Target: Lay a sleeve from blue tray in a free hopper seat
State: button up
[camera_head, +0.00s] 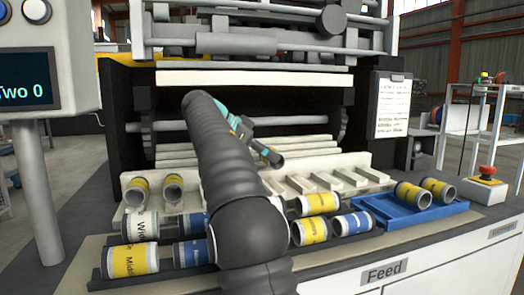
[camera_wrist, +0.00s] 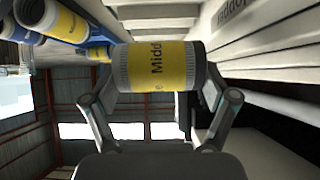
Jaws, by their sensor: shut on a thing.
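My gripper (camera_wrist: 160,82) is shut on a yellow-banded sleeve (camera_wrist: 172,62) with dark ends, held crosswise between its two fingers. The white hopper (camera_head: 375,165) has slanted seats. Several of its seats right of my arm look empty. My arm covers the middle seats.
Several white, blue and yellow sleeves lie in front of the hopper, among them one marked "Wide" (camera_head: 140,226) and a yellow one (camera_head: 131,261). A red stop button (camera_head: 487,171) is at the right. A screen post (camera_head: 37,190) stands at the left. Machine rollers rise behind.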

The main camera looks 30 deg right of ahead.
jog(key=shift+s+d+f, duration=0.1)
jog(key=shift+f, duration=0.6)
jog(key=shift+f+b, duration=1.2)
jog(key=shift+f, duration=0.55)
jog(key=o, duration=1.3)
jog(key=shift+f, duration=0.1)
jog(key=v, duration=0.7)
jog(key=shift+a, duration=0.2)
